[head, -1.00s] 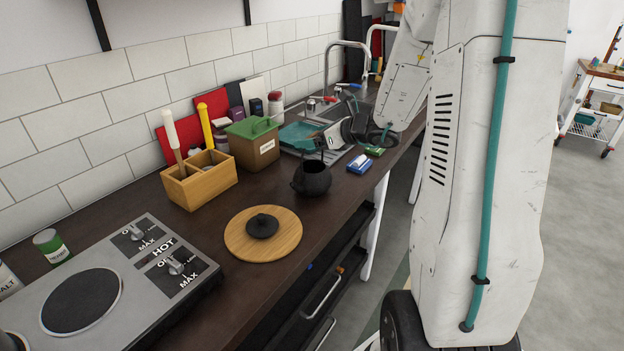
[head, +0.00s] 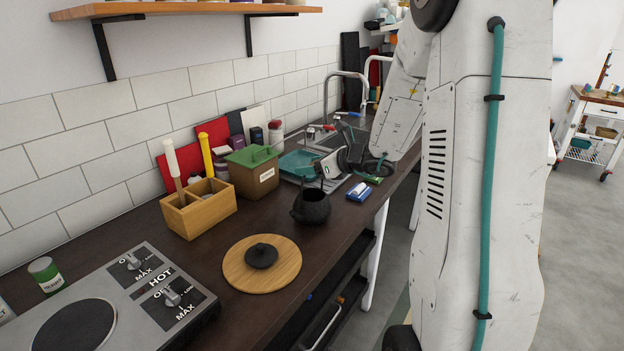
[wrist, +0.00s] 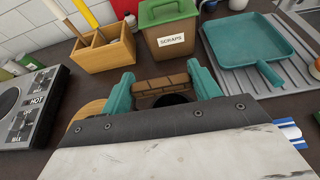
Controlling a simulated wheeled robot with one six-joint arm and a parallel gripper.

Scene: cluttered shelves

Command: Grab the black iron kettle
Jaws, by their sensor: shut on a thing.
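The black iron kettle (head: 311,207) is at the front edge of the dark counter, upright, without its lid. My gripper (head: 322,182) reaches it from behind and to the right, low over the counter. In the wrist view, the teal fingers of my gripper (wrist: 163,88) are closed around a brown, banded handle. The dark kettle body (wrist: 172,100) shows just below it, mostly hidden by my gripper. I cannot tell whether the kettle's base touches the counter.
A black lid (head: 261,256) lies on a round wooden board (head: 291,262). A blue-and-white pack (head: 359,191) lies right of the kettle. A hot plate (head: 150,300) is front left.

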